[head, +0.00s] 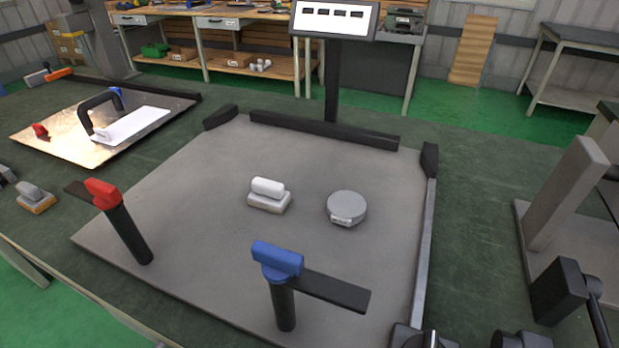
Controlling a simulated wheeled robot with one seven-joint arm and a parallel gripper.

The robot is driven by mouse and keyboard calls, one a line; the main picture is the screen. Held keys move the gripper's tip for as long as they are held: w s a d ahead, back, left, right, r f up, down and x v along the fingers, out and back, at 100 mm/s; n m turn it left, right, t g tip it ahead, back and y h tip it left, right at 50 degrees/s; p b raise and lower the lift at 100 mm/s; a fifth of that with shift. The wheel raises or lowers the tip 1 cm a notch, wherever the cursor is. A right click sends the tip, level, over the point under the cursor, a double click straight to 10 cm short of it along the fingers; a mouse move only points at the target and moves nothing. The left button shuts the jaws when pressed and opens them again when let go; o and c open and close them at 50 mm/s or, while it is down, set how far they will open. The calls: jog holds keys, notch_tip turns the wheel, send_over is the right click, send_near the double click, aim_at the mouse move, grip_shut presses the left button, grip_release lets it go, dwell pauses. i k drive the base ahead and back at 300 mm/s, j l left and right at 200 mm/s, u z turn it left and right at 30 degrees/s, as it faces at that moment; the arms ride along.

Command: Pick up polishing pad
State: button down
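Two small things lie on the grey plate (200,220) in the head view. One is a round grey disc (346,205) with a small whitish piece on its front edge. To its left is a rectangular block (268,202) with a white rounded handle on top. A similar block with a grey top and a brownish base (36,200) sits at the far left, off the plate. No label shows which of these is the polishing pad. Nothing touches the disc or the block on the plate. I cannot make out my gripper in this view.
A red-topped black post (128,235) and a blue-topped post with a black arm (284,305) stand at the plate's front. Black bars (325,130) edge its back, before a display on a column (332,80). A shiny sheet (60,135) lies left. Bare plate surrounds the two things.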

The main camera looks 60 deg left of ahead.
aim_at(267, 195)
jog(key=u, duration=1.55)
